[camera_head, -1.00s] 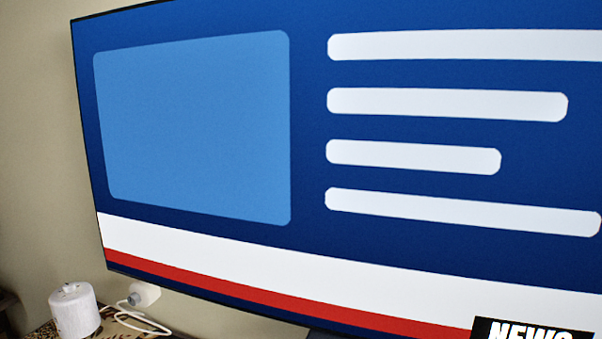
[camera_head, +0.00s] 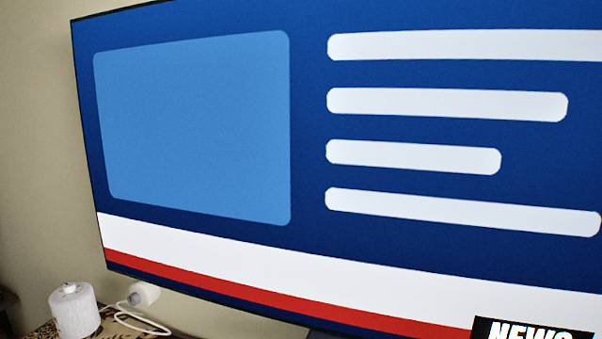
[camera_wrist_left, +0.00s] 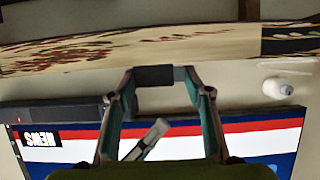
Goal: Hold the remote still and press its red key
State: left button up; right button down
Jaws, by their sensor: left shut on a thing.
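In the left wrist view, my left gripper (camera_wrist_left: 158,76) reaches up from the bottom edge with its two teal-and-grey fingers apart. A dark block with a grey end, apparently the remote (camera_wrist_left: 153,75), sits between the fingertips, and the gripper is shut on it. Only a short side of it shows; no red key is visible. A slim pale grey bar (camera_wrist_left: 150,138) slants between the fingers; I cannot tell what it is. My right gripper is in neither view. The head view shows neither gripper and no remote.
A large television (camera_head: 200,130) with a blue news screen fills most of the head view. A white cylinder (camera_head: 75,311) and a small white device (camera_head: 143,293) with a cable stand at lower left. In the wrist view, upside down, a patterned shelf surface (camera_wrist_left: 220,45) runs across.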

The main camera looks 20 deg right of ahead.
pick_arm(q)
jog(key=o, duration=1.3)
